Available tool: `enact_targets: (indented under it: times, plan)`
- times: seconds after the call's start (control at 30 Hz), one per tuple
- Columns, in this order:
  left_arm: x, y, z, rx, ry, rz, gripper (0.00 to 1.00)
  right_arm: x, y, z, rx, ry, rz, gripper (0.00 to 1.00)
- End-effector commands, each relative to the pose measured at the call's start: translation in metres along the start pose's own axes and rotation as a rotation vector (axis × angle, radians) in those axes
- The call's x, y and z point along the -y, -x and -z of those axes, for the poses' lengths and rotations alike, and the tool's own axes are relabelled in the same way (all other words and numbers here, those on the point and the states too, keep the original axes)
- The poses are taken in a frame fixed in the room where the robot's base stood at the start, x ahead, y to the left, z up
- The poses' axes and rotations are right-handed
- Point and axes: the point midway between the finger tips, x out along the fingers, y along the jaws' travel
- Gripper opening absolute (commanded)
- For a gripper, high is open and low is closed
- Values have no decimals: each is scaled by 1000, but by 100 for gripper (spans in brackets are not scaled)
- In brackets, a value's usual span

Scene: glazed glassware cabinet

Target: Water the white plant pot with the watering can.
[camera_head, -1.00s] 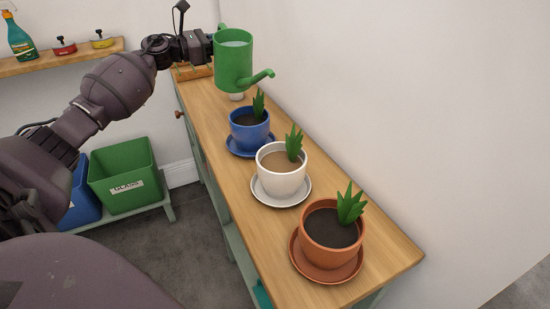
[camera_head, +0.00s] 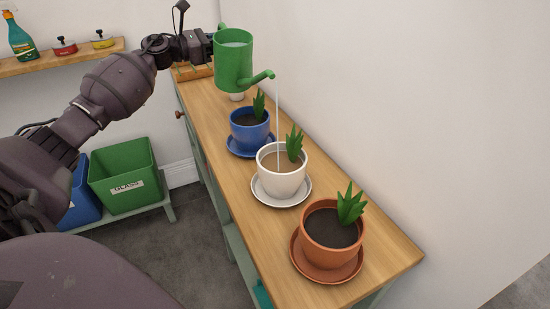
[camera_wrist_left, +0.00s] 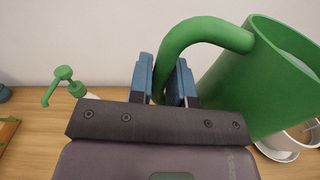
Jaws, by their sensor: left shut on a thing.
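The green watering can (camera_head: 233,66) is held above the bench, tilted slightly with its spout to the right. My left gripper (camera_wrist_left: 168,85) is shut on the can's handle (camera_wrist_left: 200,33). A thin stream of water (camera_head: 278,118) falls from the spout into the white plant pot (camera_head: 281,182). The white pot stands on a white saucer (camera_head: 262,195) and holds light brown soil and a small green plant (camera_head: 294,143). In the left wrist view, part of a white pot (camera_wrist_left: 300,135) shows behind the can. My right gripper is not in view.
The blue pot (camera_head: 249,138) stands behind the white pot, nearly under the can. The terracotta pot (camera_head: 331,245) stands in front of it. A wall closes the bench's right side. A green pump top (camera_wrist_left: 64,85) shows in the left wrist view.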

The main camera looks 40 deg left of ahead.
Motion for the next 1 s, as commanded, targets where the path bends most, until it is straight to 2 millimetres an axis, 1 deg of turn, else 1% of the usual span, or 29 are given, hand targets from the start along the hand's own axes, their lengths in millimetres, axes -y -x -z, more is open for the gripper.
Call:
enact_targets:
  times: [0.03, 0.3, 0.6, 0.7, 0.83, 0.9, 1.0]
  plan:
    - [-1, 0, -2, 4, 1, -1, 0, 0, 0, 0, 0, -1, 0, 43]
    - [0, 0, -3, 5, 1, -1, 0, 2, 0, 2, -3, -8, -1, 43]
    - [0, 0, -2, 4, -2, -1, 0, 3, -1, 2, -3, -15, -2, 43]
    - [-2, 1, -9, 9, 46, -2, 0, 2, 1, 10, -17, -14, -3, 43]
    - [7, 0, 11, 13, 200, 0, 0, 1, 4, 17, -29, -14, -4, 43]
    - [9, -1, 16, 13, 240, 2, 0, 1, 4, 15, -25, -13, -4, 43]
    - [9, -1, 19, 11, 248, 2, 0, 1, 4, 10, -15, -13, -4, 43]
